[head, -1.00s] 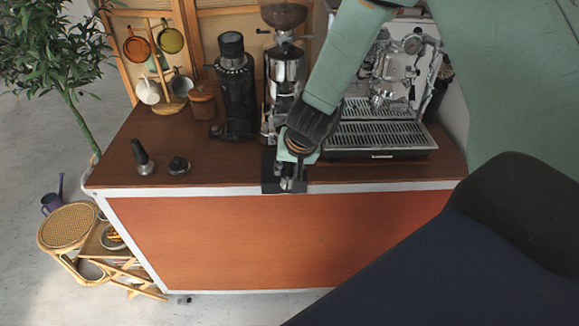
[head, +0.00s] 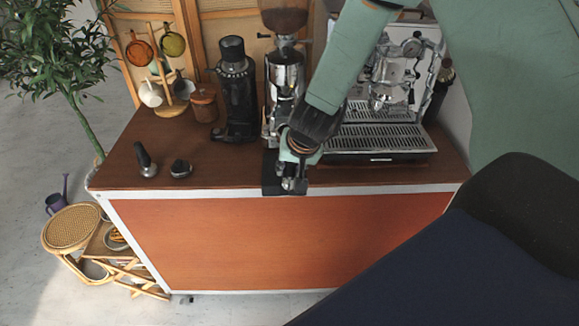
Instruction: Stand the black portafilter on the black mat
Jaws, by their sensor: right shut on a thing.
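The black mat (head: 270,184) lies at the front edge of the brown cart top, in the middle of the view. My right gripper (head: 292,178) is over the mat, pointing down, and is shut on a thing. I take this to be the black portafilter, but the gripper hides most of it. I cannot tell its tilt or whether it touches the mat. My left gripper is not in view.
An espresso machine (head: 388,103) stands right of my arm. Two grinders, one black (head: 236,95) and one silver (head: 285,70), stand behind. A black-handled tamper (head: 145,160) and a small round tool (head: 181,168) stand left. The cart top (head: 225,165) is clear between them and the mat.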

